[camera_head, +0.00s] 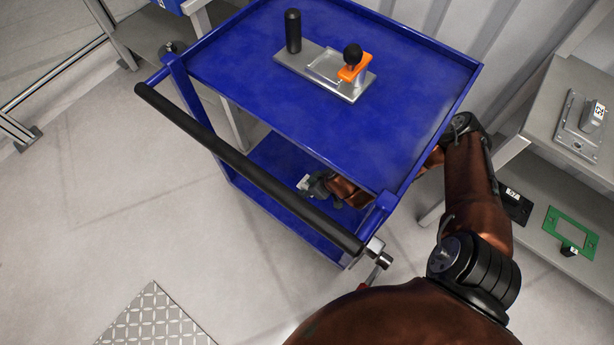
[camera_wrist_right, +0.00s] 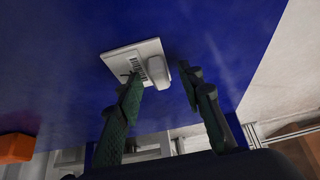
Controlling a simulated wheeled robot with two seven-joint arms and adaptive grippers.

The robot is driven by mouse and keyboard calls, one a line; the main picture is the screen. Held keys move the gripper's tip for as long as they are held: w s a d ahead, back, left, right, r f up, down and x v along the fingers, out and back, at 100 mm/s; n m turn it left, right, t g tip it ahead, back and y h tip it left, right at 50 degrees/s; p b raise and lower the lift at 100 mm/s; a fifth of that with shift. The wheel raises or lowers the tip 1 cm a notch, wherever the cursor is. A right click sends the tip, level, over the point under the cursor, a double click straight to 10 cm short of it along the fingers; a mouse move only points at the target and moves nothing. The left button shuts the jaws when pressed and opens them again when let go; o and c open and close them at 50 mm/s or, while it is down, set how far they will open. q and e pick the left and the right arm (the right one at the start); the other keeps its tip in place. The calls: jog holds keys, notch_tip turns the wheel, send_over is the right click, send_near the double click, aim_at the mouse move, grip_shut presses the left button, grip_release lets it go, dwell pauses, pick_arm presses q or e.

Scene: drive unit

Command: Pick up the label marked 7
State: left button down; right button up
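My right arm reaches in from the right, under the top shelf of the blue cart. My right gripper (camera_head: 318,186) is over the cart's lower shelf, partly hidden by the top shelf. A small pale piece (camera_head: 303,183) shows beside its fingers. In the right wrist view, the two dark green fingers of the right gripper (camera_wrist_right: 163,92) are apart, with nothing held between them. A white plate (camera_wrist_right: 118,57) with dark slot-like marks and a raised pale block (camera_wrist_right: 160,74) lies just beyond the fingertips on a blue surface. I cannot read a 7 on it. My left gripper is not in view.
The cart top (camera_head: 235,70) carries a metal fixture (camera_head: 300,62) with a black post and orange clamp. A black handle bar (camera_head: 240,165) runs along the near side. At right, shelves hold a metal plate (camera_head: 578,135) with a small marked block and a green frame (camera_head: 550,222).

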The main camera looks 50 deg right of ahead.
jog(key=shift+c, duration=0.4)
grip_shut()
